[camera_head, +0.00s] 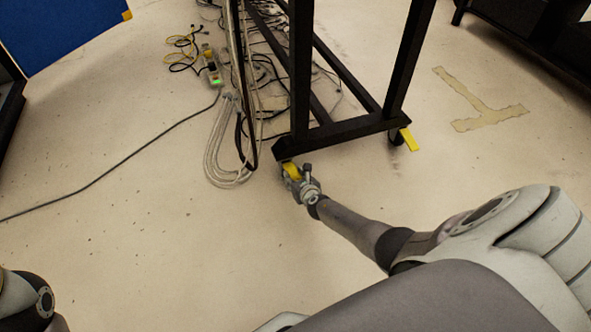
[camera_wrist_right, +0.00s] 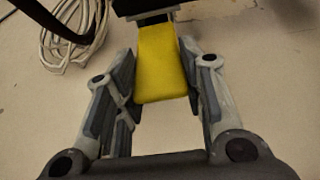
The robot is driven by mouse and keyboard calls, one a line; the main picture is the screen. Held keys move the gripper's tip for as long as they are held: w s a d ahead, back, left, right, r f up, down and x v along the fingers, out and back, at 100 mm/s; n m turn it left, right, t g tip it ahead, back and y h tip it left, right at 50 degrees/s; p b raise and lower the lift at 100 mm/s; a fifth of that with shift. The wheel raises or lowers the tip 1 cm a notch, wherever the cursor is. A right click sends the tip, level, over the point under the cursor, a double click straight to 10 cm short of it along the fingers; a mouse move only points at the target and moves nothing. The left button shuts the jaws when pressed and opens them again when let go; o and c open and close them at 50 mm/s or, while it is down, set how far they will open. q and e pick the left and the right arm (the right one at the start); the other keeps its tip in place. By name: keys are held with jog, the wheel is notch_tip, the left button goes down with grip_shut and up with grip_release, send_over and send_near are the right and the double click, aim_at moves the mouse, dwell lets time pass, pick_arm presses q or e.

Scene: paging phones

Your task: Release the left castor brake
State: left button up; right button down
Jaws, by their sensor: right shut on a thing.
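The left castor brake is a yellow lever (camera_head: 290,169) at the lower left corner of the black rack frame (camera_head: 342,135). My right gripper (camera_head: 292,180) is at this lever, low over the floor. In the right wrist view the lever (camera_wrist_right: 161,65) lies between the two fingers, and the gripper is shut on it. The lever slopes down toward the palm from the dark frame. The left castor wheel is mostly hidden. My left gripper is out of view.
The right castor has its own yellow brake lever (camera_head: 410,140). Looped pale cables (camera_head: 222,165) lie left of the gripper and also show in the right wrist view (camera_wrist_right: 70,35). A thin dark cable (camera_head: 110,170) crosses the floor. Floor in front is clear.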

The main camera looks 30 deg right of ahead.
dwell(0.3)
jog(key=c, duration=0.9)
grip_release()
jog(key=shift+s+r, duration=0.1)
jog(key=shift+s, duration=0.05)
jog(key=shift+s+a+r, duration=0.1)
jog(key=shift+s+r, duration=0.05)
jog(key=shift+s, duration=0.15)
jog(key=s+a, duration=0.1)
jog(key=s, duration=0.3)
jog(key=s+a, duration=0.1)
jog(key=s, duration=0.6)
jog(key=shift+s+a, duration=0.4)
